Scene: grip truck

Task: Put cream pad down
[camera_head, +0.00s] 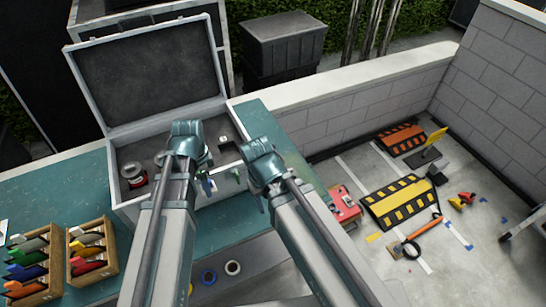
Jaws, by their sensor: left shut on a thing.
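My left gripper (209,186) points down over the front part of the open grey case (131,164). It is shut on a small pale piece, which looks like the cream pad; my wrist and its small size hide most of it. My right arm reaches in beside it, with its wrist over the case's front right corner. The right gripper's fingers are too hidden to tell open from shut. A red and white roll (134,174) stands in the left part of the case. A small dark item with a pale top (225,141) lies at its back right.
The case stands on a teal worktop (60,196) with its lid (148,70) raised. Two wooden trays of coloured tools (92,249) are at the left. Rolls of tape (233,268) lie lower down. A red box (344,204) and striped barriers (400,203) are on the floor right.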

